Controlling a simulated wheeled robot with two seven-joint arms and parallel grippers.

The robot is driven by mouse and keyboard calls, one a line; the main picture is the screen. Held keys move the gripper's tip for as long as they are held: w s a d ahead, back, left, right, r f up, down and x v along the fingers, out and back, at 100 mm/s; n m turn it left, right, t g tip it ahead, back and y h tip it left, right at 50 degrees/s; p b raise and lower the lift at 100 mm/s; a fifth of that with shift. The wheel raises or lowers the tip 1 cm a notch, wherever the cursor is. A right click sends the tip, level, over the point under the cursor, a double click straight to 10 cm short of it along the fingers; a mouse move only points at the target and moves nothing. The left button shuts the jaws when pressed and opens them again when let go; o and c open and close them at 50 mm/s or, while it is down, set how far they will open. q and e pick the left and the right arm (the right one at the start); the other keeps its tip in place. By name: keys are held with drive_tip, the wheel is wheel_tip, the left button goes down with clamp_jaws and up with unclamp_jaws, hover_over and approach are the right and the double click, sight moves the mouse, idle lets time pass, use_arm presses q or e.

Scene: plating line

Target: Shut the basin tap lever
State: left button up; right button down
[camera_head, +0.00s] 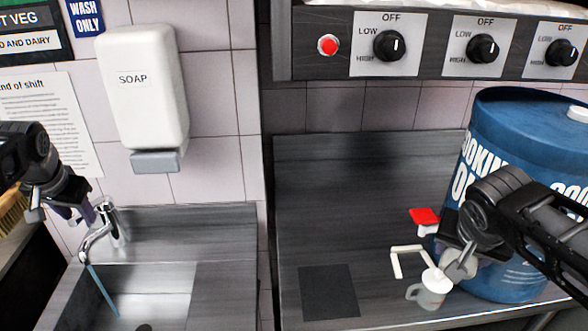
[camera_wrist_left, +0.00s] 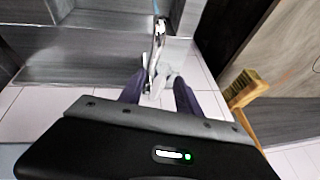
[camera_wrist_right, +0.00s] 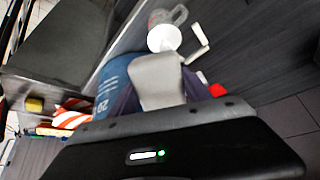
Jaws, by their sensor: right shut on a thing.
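The chrome basin tap (camera_head: 103,232) stands at the back of the sink, and a thin blue stream of water (camera_head: 101,291) runs from its spout. In the left wrist view the tap (camera_wrist_left: 159,38) lies ahead of my fingers. My left gripper (camera_head: 84,212) is just above and beside the tap. Its two fingers (camera_wrist_left: 160,92) are apart, with a pale lever-like piece (camera_wrist_left: 166,78) showing between and beyond them; contact cannot be told. My right gripper (camera_head: 458,258) is shut on a pale grey rounded piece (camera_wrist_right: 158,82), beside a white-topped cup (camera_head: 431,287).
A blue cooking oil drum (camera_head: 508,115) stands close behind my right gripper. A red-topped piece (camera_head: 424,216) and a bent white rod (camera_head: 398,262) are near the cup. A soap dispenser (camera_head: 146,85) hangs above the sink. A wooden brush (camera_wrist_left: 245,90) is near my left gripper.

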use_arm(q)
drive_tip(key=shift+w+a+f, duration=0.1)
drive_tip(key=shift+f, duration=0.2)
drive_tip(key=shift+c, duration=0.4)
clamp_jaws()
idle(0.9)
